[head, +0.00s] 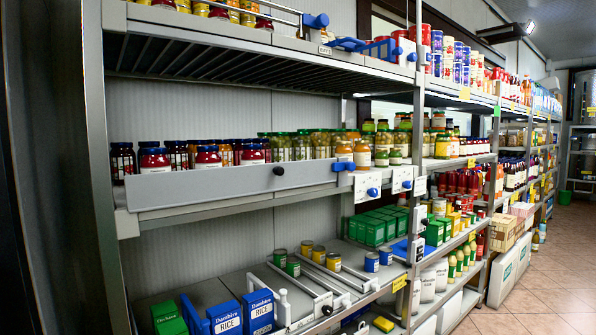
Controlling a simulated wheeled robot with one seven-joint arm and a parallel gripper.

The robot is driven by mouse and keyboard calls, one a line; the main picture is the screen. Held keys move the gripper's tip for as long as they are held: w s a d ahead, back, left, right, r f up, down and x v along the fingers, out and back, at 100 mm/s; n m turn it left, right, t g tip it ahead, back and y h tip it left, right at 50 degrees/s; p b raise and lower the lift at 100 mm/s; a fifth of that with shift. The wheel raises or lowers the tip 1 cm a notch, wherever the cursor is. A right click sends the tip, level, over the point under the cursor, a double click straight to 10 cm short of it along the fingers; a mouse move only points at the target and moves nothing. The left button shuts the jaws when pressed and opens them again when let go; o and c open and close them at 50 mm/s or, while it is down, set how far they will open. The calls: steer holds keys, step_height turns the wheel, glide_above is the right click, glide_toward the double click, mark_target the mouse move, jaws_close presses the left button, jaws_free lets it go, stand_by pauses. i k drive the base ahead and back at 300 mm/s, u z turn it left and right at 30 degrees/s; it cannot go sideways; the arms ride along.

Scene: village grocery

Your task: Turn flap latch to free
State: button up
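A long grey flap (215,187) stands upright along the front of the middle shelf, before a row of jars. A black knob (278,170) sits near its upper edge, right of its middle. A small blue piece (343,165) at the flap's right end looks like the latch; its exact turn is too small to tell. Just right of it is a white plate (367,182) with a blue knob (373,192). A similar white plate with a blue knob (407,185) is further right on the post. My gripper is not in view.
The upper shelf (260,45) overhangs the jars, with blue fittings (316,20) on its edge. The lower shelf holds blue rice boxes (226,317), cans (333,261) and white dividers (310,288). Shelving runs on to the right beside a free tiled floor (545,285).

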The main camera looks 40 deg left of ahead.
mark_target(340, 166)
steer(key=u, duration=0.65)
steer(key=i, duration=0.9)
steer(key=u, duration=0.65)
